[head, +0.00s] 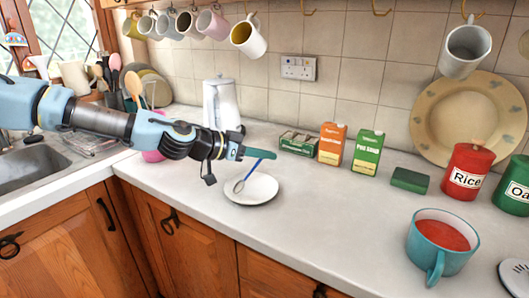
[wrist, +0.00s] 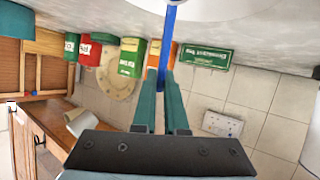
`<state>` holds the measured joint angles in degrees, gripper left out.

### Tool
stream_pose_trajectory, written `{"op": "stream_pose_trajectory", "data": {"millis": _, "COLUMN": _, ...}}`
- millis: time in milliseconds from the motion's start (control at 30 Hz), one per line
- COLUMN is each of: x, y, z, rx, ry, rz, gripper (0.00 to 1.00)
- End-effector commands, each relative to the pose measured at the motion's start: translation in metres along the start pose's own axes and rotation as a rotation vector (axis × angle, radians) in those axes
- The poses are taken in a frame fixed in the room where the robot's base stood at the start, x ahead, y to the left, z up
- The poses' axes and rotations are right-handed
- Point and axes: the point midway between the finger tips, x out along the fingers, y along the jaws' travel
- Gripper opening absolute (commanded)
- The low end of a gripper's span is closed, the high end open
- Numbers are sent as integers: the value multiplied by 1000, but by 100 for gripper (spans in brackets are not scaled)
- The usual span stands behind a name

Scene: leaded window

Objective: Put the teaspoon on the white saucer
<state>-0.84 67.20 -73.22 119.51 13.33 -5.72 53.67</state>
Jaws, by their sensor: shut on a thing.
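The teaspoon (head: 254,169) has a blue handle and a metal bowl. My gripper (head: 243,153) is shut on the handle, which also shows between the fingertips (wrist: 163,76) in the wrist view as a blue strip (wrist: 167,38). The spoon slants down to the left, its bowl over the left part of the white saucer (head: 262,196). I cannot tell whether the bowl touches the saucer. My gripper is above the saucer's back edge. A pale rim of the saucer (wrist: 195,9) shows at the top of the wrist view.
A low green box (head: 297,143), an orange carton (head: 332,144) and a green carton (head: 367,152) stand behind the saucer. A white jug (head: 222,103) is behind my gripper. A teal mug (head: 440,247) of red liquid stands at front right.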

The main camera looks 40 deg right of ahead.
Motion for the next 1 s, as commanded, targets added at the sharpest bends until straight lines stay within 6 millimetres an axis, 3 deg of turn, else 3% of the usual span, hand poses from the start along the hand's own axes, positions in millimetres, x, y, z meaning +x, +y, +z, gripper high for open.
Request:
{"op": "stream_pose_trajectory", "data": {"millis": 533, "x": 4, "y": -1, "z": 10, "rx": 1, "ry": 0, "rz": 0, "gripper": 0}}
{"op": "stream_pose_trajectory", "data": {"millis": 567, "x": 3, "y": -1, "z": 8, "rx": 1, "ry": 0, "rz": 0, "gripper": 13}}
{"op": "stream_pose_trajectory", "data": {"millis": 800, "x": 3, "y": -1, "z": 8, "rx": 1, "ry": 0, "rz": 0, "gripper": 40}}
{"op": "stream_pose_trajectory", "data": {"millis": 1000, "x": 3, "y": -1, "z": 8, "rx": 1, "ry": 0, "rz": 0, "gripper": 40}}
